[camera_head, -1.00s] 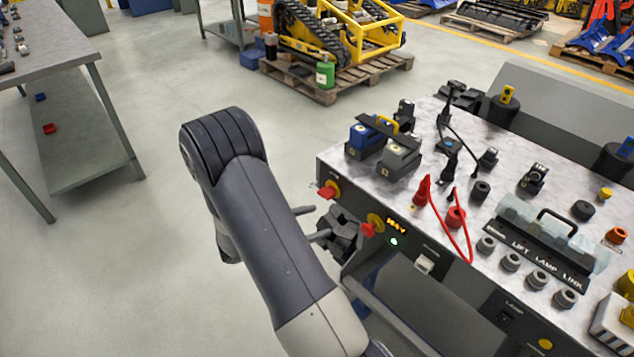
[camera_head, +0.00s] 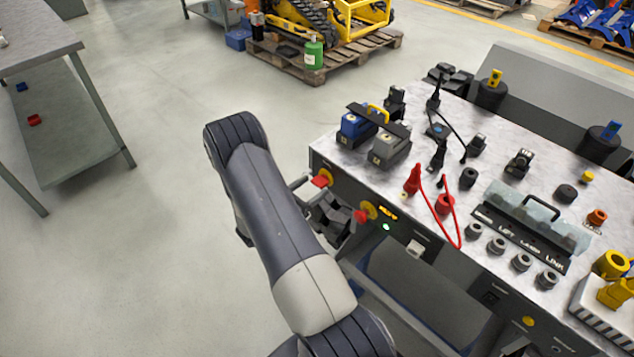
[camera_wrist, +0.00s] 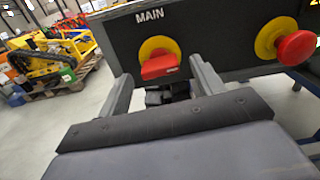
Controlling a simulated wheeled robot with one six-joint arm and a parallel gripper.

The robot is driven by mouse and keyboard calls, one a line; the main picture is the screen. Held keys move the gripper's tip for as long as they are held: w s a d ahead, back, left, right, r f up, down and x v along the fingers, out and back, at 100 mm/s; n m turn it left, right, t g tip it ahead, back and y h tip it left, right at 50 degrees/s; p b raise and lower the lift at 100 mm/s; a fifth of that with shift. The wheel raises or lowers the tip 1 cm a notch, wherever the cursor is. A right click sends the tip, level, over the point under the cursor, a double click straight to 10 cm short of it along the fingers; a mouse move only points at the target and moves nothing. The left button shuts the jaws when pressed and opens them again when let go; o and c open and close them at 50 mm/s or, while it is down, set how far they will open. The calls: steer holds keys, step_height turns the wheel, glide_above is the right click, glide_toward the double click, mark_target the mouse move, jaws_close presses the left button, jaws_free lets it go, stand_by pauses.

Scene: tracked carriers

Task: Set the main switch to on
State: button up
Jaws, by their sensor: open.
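The main switch (camera_head: 321,180) is a red handle on a yellow disc, on the front face of the bench near its left corner. In the wrist view the red handle (camera_wrist: 160,66) lies nearly level under the label MAIN. My gripper (camera_wrist: 160,72) is open and empty, with one finger on each side of the handle in the picture. I cannot tell whether the fingertips reach past the handle; no contact shows. In the head view my gripper (camera_head: 306,192) is at the bench's front face, partly hidden behind my arm.
A second red knob on a yellow disc (camera_wrist: 292,45) sits right of the switch. A lit amber display (camera_head: 388,211) and green lamp (camera_head: 386,227) are beside it. The bench top (camera_head: 450,215) carries plugs, cables and batteries. A grey table (camera_head: 40,40) stands left; floor between is clear.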

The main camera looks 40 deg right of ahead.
mark_target(320, 182)
steer(key=shift+w+d, duration=0.1)
steer(key=shift+d, duration=1.35)
steer(key=c, duration=1)
steer(key=shift+f+m+b, duration=0.1)
steer(key=shift+m+b, duration=0.3)
steer(key=shift+b, duration=0.5)
steer(key=o, duration=1)
